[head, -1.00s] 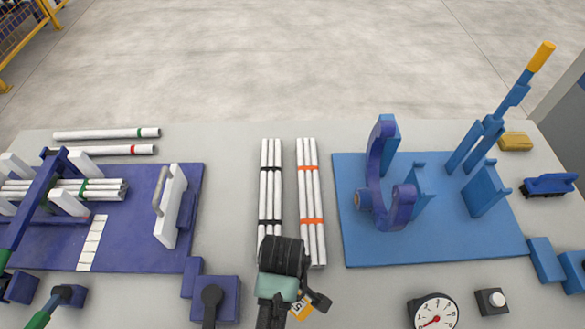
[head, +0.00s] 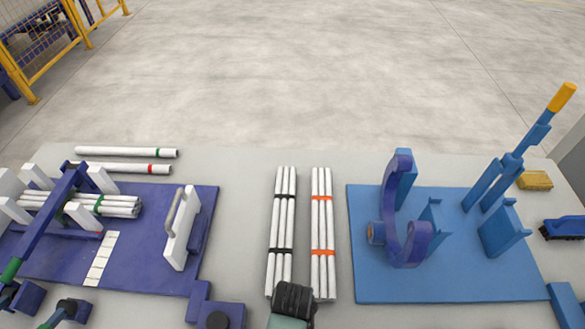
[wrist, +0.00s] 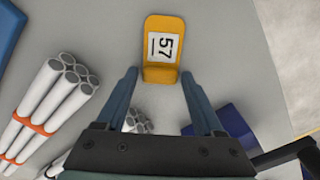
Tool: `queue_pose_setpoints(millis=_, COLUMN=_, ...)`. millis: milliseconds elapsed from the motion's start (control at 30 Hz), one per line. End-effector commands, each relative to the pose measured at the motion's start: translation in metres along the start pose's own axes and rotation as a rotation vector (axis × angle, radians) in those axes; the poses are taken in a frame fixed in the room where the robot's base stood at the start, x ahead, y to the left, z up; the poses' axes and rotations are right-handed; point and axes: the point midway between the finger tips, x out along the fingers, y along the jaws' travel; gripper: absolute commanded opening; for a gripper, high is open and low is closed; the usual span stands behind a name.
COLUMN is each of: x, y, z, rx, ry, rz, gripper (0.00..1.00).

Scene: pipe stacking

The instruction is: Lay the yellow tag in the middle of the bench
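The yellow tag (wrist: 165,24) shows in the wrist view, with a white label reading 57 and a bent lower lip. It appears to rest on the grey bench (head: 235,225). My gripper (wrist: 160,75) is open and empty. Its two fingertips are on either side of the tag's lower lip in the picture, with gaps at both sides. I cannot tell how high the fingers are above the bench. In the head view, my wrist shows at the bottom edge; the fingers and the tag are out of sight there.
Two pipe bundles lie mid-bench, one with black bands (head: 283,225) and one with orange bands (head: 322,225). A purple fixture plate (head: 150,273) is at left and a blue plate (head: 440,285) with a cradle at right. A yellow block (head: 535,180) lies far right.

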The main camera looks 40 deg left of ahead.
Motion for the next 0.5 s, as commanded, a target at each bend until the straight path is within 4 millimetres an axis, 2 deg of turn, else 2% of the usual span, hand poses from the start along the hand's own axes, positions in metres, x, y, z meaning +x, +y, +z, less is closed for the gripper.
queue_pose_setpoints(millis=33, x=0.0, y=0.0, z=0.0, rx=0.0, ry=0.0, rz=0.0, gripper=0.8)
queue_pose_setpoints(millis=67, x=0.0, y=0.0, z=0.0, rx=0.0, ry=0.0, rz=0.0, gripper=0.85)
queue_pose_setpoints(millis=367, x=-0.002, y=0.0, z=0.0, rx=0.0, ry=0.0, rz=0.0, gripper=0.85)
queue_pose_setpoints(millis=500, x=-0.013, y=0.001, z=0.0, rx=0.0, ry=0.001, rz=0.002, gripper=0.85)
